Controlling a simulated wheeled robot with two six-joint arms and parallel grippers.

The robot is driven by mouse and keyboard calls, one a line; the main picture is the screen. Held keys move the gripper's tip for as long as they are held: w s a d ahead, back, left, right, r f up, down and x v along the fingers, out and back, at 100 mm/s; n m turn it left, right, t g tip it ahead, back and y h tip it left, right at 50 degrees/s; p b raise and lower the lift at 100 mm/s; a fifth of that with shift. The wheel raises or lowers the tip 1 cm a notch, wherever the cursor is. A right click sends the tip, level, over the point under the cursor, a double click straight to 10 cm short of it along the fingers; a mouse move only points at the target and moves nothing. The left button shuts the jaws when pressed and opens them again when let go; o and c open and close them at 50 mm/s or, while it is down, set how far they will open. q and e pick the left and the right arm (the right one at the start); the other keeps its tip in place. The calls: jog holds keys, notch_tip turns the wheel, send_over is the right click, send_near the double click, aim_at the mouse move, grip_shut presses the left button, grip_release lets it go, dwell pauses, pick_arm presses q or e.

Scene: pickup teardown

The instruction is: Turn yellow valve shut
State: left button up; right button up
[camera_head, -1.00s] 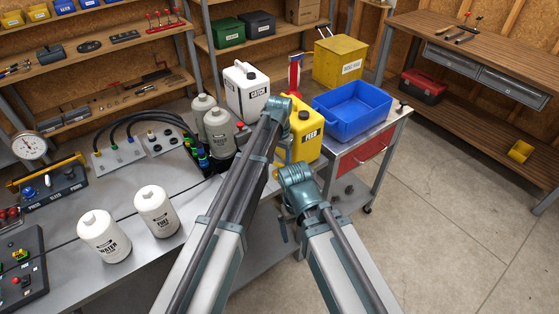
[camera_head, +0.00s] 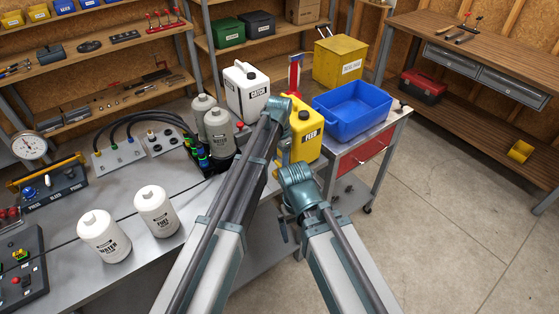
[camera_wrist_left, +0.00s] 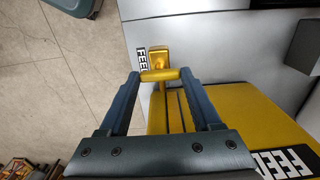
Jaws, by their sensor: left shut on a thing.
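The yellow valve (camera_wrist_left: 160,74) is a bar-shaped handle on a yellow mount against a grey panel, with a partly visible black-and-white label beside it. My left gripper (camera_wrist_left: 159,76) is shut on the handle, one finger at each end of the bar. In the head view the left gripper (camera_head: 285,157) is mostly hidden by its own arm, in front of the yellow FEED jug (camera_head: 309,122); the valve cannot be made out there. My right arm's wrist is lower right of it, and its fingers cannot be made out.
The yellow jug's top (camera_wrist_left: 235,120) lies close beside the left gripper. A blue bin (camera_head: 352,108) stands right of the jug on a cart. White canisters (camera_head: 155,211) and a white jug (camera_head: 246,90) stand on the bench.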

aim_at(280, 164)
pick_arm(q)
jog(key=o, duration=1.1)
notch_tip(280, 164, up, 14)
jog(key=p, duration=1.3)
jog(key=shift+p, duration=0.4)
jog(key=shift+f, duration=0.25)
notch_tip(280, 164, down, 13)
jog(key=b, duration=1.3)
jog(key=shift+r, duration=0.1)
